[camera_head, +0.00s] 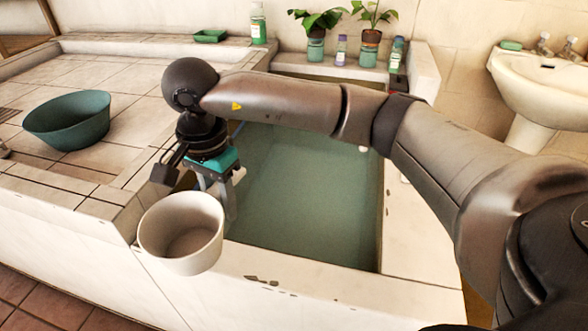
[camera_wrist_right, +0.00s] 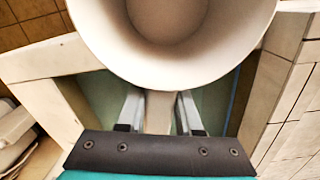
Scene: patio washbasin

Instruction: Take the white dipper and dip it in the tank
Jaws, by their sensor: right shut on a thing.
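The white dipper (camera_head: 180,250) is a round cup, held upright with its mouth up at the front left corner of the tank. It also fills the top of the right wrist view (camera_wrist_right: 172,65). My right gripper (camera_head: 222,205) is shut on the dipper's handle, which shows between the two fingers in the right wrist view (camera_wrist_right: 158,112). The tank (camera_head: 420,230) has pale walls and holds greenish water (camera_head: 310,200). The cup hides part of the front rim; its exact height above it is hard to tell. My left gripper is not in view.
A green basin (camera_head: 68,122) stands on the tiled counter (camera_head: 130,75) at left. A green soap dish (camera_head: 210,36) and a bottle (camera_head: 258,24) are behind. Potted plants (camera_head: 316,48) and bottles line the back ledge. A white washbasin (camera_head: 540,85) is at right.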

